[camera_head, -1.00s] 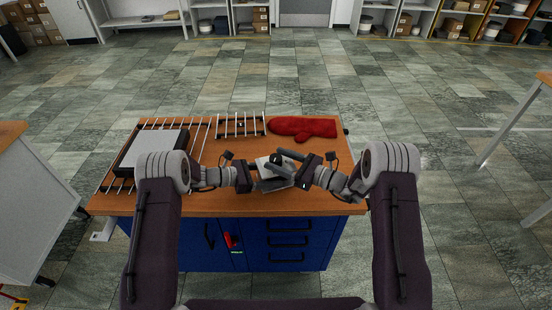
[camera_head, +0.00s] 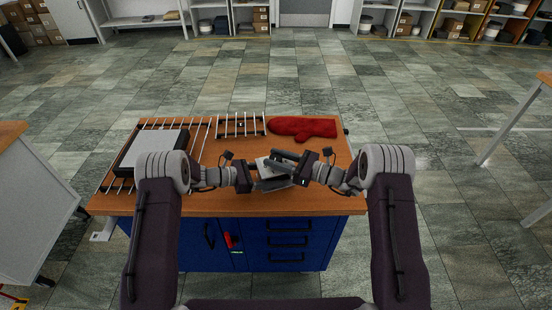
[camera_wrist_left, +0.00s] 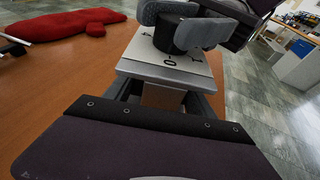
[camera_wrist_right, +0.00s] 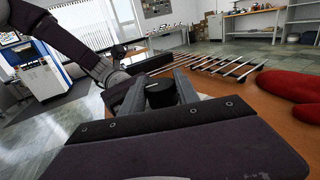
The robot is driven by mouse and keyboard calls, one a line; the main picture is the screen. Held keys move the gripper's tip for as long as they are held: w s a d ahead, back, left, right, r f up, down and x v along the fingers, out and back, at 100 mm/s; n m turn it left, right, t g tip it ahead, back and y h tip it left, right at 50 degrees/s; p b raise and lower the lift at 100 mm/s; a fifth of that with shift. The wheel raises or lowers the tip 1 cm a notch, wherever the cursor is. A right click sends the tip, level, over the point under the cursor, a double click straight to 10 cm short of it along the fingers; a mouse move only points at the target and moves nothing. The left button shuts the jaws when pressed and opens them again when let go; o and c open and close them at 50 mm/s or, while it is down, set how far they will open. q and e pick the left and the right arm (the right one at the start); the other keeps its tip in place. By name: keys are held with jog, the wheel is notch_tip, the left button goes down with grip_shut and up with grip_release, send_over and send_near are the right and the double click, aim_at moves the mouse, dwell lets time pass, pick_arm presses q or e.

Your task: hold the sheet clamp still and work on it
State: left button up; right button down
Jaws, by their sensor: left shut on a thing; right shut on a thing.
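The sheet clamp (camera_wrist_left: 150,66) is a pale grey block with dark marks on its top face and a round black knob (camera_wrist_left: 170,36). It is at the middle of the wooden worktop, partly hidden by my grippers in the head view. My left gripper (camera_head: 262,178) is shut on the clamp's body from the left. My right gripper (camera_head: 283,161) is shut on the black knob, with a finger on either side; the knob also shows between its fingers in the right wrist view (camera_wrist_right: 160,96).
A grey box-like device (camera_head: 150,150) and a wire rack (camera_head: 200,140) are at the worktop's left. A smaller rack (camera_head: 240,125) and a red oven mitt (camera_head: 303,127) lie along the far edge.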

aim_at(276, 158)
jog(key=n+g, duration=0.2)
jog(key=g, duration=0.1)
jog(key=n+g+y, duration=0.1)
jog(key=n+g, duration=0.1)
jog(key=g, duration=0.2)
jog(key=shift+w+n+y, duration=0.1)
jog(key=shift+n+y, duration=0.2)
jog(key=shift+n, duration=0.1)
jog(key=shift+g, duration=0.3)
jog(key=shift+n+g, duration=0.3)
jog(key=shift+n, duration=0.1)
jog(key=c, duration=0.9)
grip_release()
notch_tip(276, 158, up, 10)
